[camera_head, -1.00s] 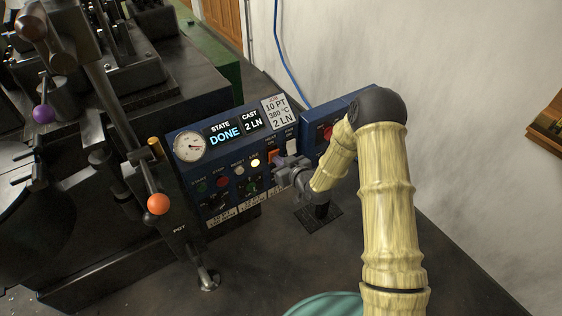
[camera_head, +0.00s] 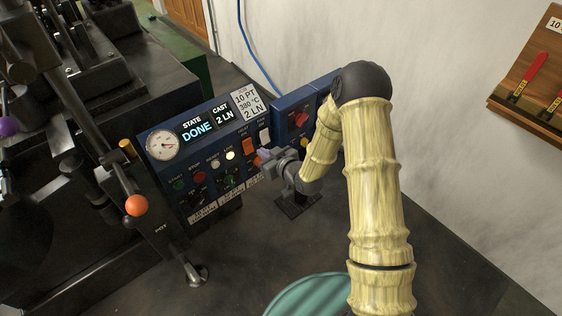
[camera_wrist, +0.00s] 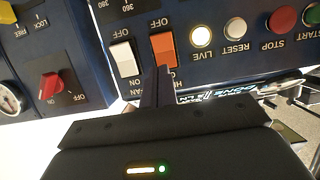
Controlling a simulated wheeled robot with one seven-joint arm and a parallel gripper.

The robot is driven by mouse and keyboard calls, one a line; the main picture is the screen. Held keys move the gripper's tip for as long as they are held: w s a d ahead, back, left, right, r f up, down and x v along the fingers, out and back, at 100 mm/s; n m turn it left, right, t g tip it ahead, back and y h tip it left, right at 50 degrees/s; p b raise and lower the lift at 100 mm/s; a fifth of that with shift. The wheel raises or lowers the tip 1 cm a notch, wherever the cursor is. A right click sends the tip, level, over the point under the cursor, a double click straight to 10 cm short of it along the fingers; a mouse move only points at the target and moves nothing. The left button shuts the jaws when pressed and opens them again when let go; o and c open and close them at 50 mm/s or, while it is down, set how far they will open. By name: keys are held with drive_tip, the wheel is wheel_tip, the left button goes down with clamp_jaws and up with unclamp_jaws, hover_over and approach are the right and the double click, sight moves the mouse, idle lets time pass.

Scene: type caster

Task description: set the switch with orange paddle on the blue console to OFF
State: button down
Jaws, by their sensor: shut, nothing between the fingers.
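The blue console (camera_head: 222,180) stands in the middle of the head view. Its orange paddle switch (camera_head: 249,146) also shows in the wrist view (camera_wrist: 163,48), where an OFF label sits above it and a partly hidden label below it. I cannot tell which way the paddle is tipped. My gripper (camera_head: 263,156) is shut and empty, just right of the orange paddle in the head view. In the wrist view, the closed fingertips (camera_wrist: 161,72) overlap the lower edge of the paddle; I cannot tell whether they touch it.
A white paddle switch (camera_wrist: 124,57) sits beside the orange one. The red rotary knob (camera_wrist: 50,86) is on the neighbouring panel. Round buttons, including a lit LIVE one (camera_wrist: 201,36), line the console. A lever with an orange ball (camera_head: 136,205) stands left. The dark tabletop in front is mostly clear.

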drive_tip(key=v, duration=0.8)
drive_tip(key=shift+s+d+r, duration=0.2)
drive_tip(key=shift+s+r, duration=0.1)
